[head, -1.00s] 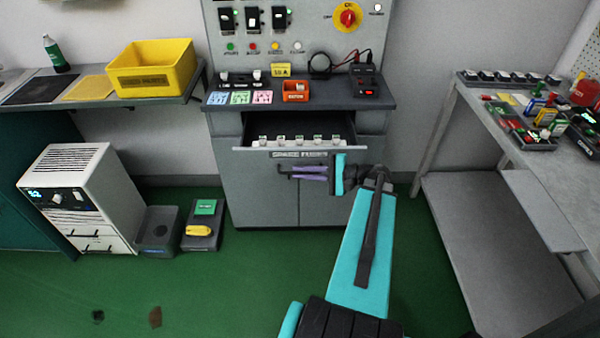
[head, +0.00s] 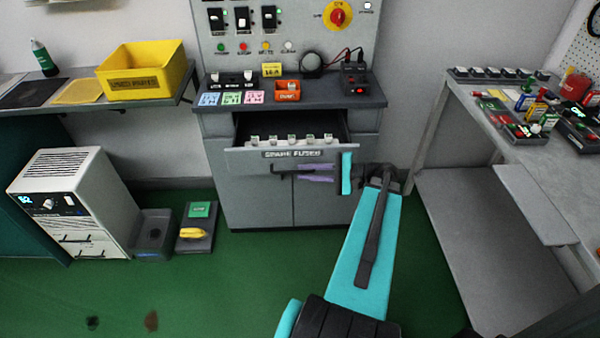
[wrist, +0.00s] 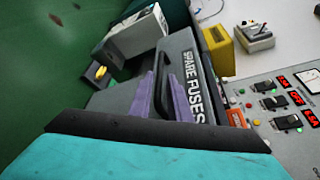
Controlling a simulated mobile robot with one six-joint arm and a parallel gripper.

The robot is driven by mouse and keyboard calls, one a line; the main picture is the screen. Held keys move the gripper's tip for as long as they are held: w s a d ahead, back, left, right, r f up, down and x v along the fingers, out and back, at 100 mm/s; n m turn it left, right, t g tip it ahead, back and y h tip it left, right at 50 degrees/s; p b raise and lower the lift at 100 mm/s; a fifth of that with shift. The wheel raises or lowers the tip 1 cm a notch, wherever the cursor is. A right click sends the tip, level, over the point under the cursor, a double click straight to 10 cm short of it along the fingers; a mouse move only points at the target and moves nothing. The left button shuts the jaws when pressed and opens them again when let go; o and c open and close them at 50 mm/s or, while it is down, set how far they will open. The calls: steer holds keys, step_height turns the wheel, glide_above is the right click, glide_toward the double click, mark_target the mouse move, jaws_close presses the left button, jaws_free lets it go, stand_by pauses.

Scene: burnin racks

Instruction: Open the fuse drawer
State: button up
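The fuse drawer (head: 240,154), labelled SPARE FUSES, stands pulled out of the grey cabinet, with a row of white fuses (head: 290,141) visible inside. Its front also shows in the wrist view (wrist: 187,50). A dark bar handle (head: 280,173) runs across the front under the label. My gripper (wrist: 162,98) is at the handle, its purple fingers (head: 316,173) on either side of the bar (wrist: 160,88). The fingers look spread, with a gap around the bar. The wrist view hides their lower parts behind my teal gripper body.
The counter above holds coloured cards (head: 231,98), an orange bin (head: 287,96) and a black meter (head: 356,82). A grey bench (head: 436,122) stands at right. A white unit (head: 65,195) and floor trays (head: 152,235) are at left. Green floor between is clear.

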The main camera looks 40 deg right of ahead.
steer(key=v, duration=0.9)
steer(key=shift+s+d+b, duration=0.25)
steer(key=shift+s+b, duration=0.05)
steer(key=shift+b, duration=0.15)
steer(key=shift+r, duration=0.1)
steer(key=w+a+f+n+g, duration=0.2)
steer(key=a+f+g, duration=0.1)
steer(key=a+f, duration=0.45)
steer(key=w+a+f+n+g+y, duration=0.15)
steer(key=a+f+g, duration=0.25)
steer(key=a+f, duration=0.4)
steer(key=w+a+f+n+g, duration=0.25)
steer(key=a+f, duration=0.35)
steer(key=a, duration=0.3)
steer(key=s+a+f+n+g+h, duration=0.9)
steer(key=s+a+f+n, duration=0.3)
steer(key=s+a+f, duration=0.4)
steer(key=shift+a+f, duration=0.35)
steer(key=shift+f, duration=1.15)
steer(key=shift+h, duration=0.25)
